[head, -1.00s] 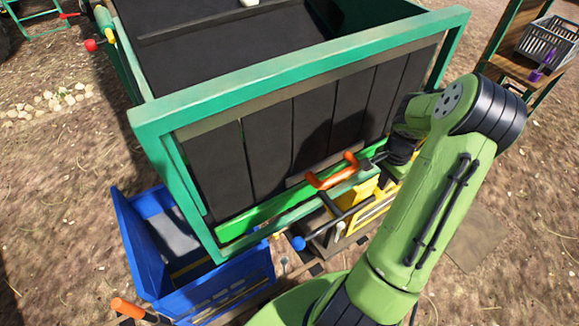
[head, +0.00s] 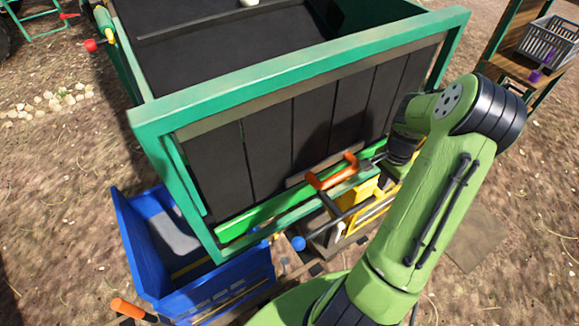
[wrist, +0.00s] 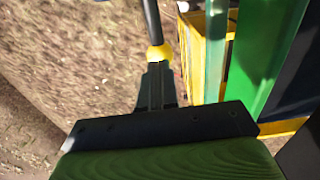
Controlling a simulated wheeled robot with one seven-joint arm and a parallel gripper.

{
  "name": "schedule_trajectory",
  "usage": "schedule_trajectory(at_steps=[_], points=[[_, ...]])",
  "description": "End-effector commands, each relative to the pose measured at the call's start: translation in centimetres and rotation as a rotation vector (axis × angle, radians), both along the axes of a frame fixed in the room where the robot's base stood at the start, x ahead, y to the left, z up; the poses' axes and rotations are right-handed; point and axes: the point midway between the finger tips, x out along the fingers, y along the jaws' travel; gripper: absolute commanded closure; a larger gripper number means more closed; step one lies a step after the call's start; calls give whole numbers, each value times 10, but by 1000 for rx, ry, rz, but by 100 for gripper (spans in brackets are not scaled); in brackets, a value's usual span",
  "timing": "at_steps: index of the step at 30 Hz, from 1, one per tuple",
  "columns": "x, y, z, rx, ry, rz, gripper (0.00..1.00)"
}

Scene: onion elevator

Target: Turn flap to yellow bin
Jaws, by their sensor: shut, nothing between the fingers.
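The yellow bin (head: 362,219) stands low at the front of the green-framed hopper, partly hidden by my arm. The wrist view also shows its yellow side (wrist: 203,45). A dark rod with a blue ball (head: 298,243) on its end runs beside the bin. In the wrist view a dark rod ends in a yellow ball (wrist: 158,54). My gripper (wrist: 157,72) is shut and empty, its tips right at that ball; I cannot tell if they touch. In the head view my gripper (head: 374,161) is beside the orange handle (head: 334,171). I cannot make out the flap itself.
The blue bin (head: 217,285) stands open at the hopper's lower left. An orange-ended lever (head: 127,308) is at the bottom left. The hopper's green frame (head: 300,70) overhangs the bins. A grey basket (head: 548,42) sits on a wooden stand at the upper right.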

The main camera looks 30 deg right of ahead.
Motion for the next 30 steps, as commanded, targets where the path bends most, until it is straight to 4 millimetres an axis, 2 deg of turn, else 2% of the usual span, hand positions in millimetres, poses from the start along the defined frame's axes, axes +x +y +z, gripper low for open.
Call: schedule_trajectory(at_steps=[8, 30], points=[[0, 0, -1, 0, 0, 0, 100], [0, 0, -47, 1, 0, 1, 100]])
